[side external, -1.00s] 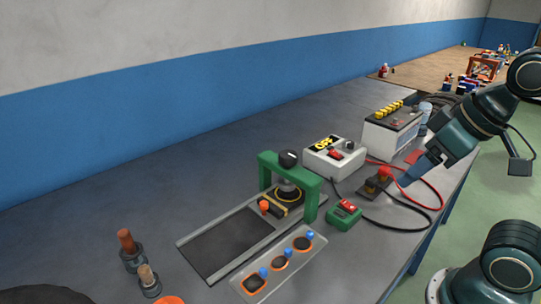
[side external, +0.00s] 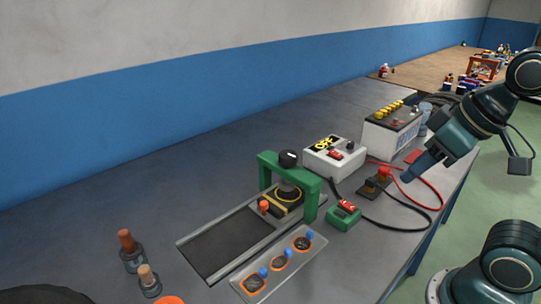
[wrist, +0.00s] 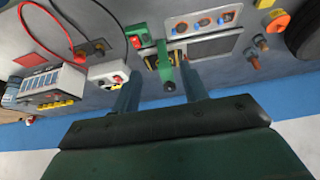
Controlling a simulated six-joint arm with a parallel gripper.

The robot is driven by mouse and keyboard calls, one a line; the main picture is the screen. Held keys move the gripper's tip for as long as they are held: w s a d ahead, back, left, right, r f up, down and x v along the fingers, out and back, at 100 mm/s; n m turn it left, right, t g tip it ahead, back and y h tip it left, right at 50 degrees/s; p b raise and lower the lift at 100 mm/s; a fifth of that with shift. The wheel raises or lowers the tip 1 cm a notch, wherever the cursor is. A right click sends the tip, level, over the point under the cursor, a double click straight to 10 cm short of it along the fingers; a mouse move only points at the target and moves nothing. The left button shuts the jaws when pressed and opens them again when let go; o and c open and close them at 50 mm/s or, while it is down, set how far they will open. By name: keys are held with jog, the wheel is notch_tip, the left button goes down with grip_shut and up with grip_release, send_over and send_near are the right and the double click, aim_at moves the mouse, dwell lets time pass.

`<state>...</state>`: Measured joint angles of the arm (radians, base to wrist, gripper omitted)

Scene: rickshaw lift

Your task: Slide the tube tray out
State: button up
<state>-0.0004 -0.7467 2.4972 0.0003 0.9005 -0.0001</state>
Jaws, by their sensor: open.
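The green press frame (side external: 288,172) stands on the bench with a black knob on top. Under it lies a round dark part with a yellow-and-black edge (side external: 285,202) and an orange knob (side external: 264,206). A dark flat bed with a pale rim (side external: 226,240) extends from the frame toward the lower left. Beside it lies a grey tray (side external: 290,256) with three orange-ringed discs and blue knobs. I cannot tell which part is the tube tray. My gripper (side external: 409,180) is open and empty, right of the press, near a red-knobbed switch (side external: 384,174). In the wrist view, the fingers (wrist: 158,92) are apart.
A white box (side external: 335,158) reading OFF, a battery (side external: 391,130) and a green box with a red top (side external: 343,214) stand near the press. Red and black cables cross the bench's right side. Two knobbed posts (side external: 138,262) stand lower left. The back left is clear.

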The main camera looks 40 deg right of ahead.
jog(key=n+g, duration=0.2)
jog(key=g, duration=0.4)
send_over(264, 204)
notch_tip(264, 204, down, 8)
jog(key=shift+a+f+h, duration=0.2)
jog(key=shift+a+h, duration=0.1)
jog(key=shift+a, duration=0.05)
jog(key=shift+f, duration=0.2)
jog(key=f, duration=1.3)
jog(key=shift+d+f, duration=0.2)
jog(key=shift+d, duration=0.2)
grip_shut()
